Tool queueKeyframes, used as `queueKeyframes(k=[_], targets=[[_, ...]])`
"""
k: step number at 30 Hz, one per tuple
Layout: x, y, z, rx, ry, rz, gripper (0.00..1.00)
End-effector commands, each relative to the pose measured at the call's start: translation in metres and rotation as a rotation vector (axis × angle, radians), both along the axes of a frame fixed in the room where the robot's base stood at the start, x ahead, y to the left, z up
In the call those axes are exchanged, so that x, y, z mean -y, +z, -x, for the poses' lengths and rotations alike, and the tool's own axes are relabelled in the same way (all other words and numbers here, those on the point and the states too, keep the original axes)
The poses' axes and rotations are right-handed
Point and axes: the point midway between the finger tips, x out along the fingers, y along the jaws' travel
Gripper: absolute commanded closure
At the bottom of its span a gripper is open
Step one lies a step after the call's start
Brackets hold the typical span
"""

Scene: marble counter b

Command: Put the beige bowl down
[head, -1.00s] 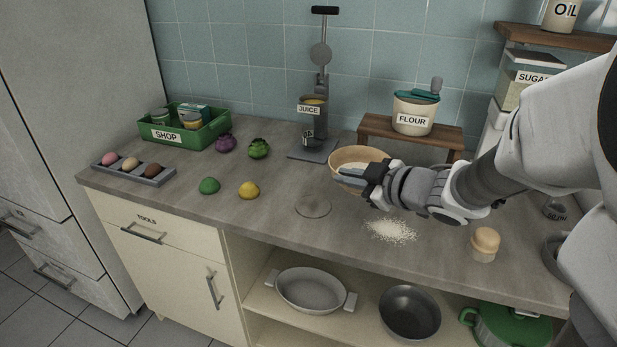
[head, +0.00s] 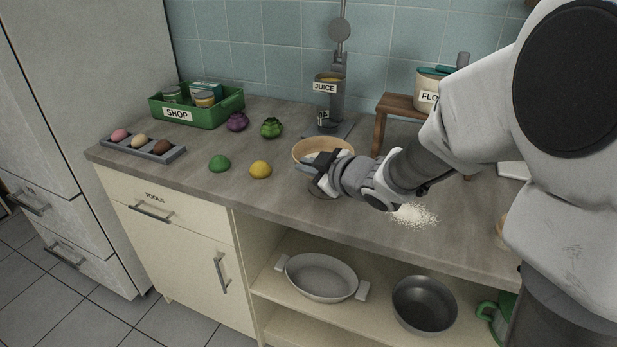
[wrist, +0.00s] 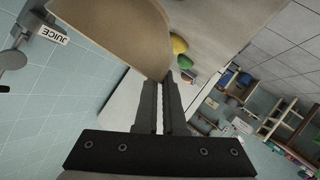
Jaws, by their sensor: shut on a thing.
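The beige bowl (head: 312,147) is over the counter, left of the stool and in front of the juice press, with pale contents just visible inside. My gripper (head: 318,168) is shut on the bowl's near rim. In the wrist view the bowl (wrist: 120,35) fills the upper left and its edge meets the fingertips of my gripper (wrist: 162,88). I cannot tell whether the bowl's base touches the counter. A round mark (head: 325,190) on the counter shows partly under my gripper.
A yellow lemon (head: 260,169) and a green lime (head: 219,163) lie left of the bowl. The juice press (head: 328,100) stands behind it. Spilled white grains (head: 414,215) lie to the right. The wooden stool (head: 392,105) with the flour pot is at the back right.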

Motion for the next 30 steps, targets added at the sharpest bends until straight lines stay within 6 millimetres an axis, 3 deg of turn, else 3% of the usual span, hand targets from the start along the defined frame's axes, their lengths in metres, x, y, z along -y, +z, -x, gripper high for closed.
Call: queueKeyframes(k=[4, 10, 23, 24, 28, 30], targets=[[-0.002, -0.009, -0.001, 0.001, -0.001, 0.0, 1.0], [-0.002, -0.038, -0.001, 0.0, 0.0, 0.0, 1.0], [-0.001, -0.044, -0.001, 0.003, -0.001, 0.0, 1.0], [-0.001, -0.044, -0.001, 0.001, -0.002, 0.0, 0.9], [-0.001, -0.044, -0.001, 0.001, -0.002, 0.0, 0.66], [-0.001, -0.044, -0.001, 0.001, -0.002, 0.0, 0.63]])
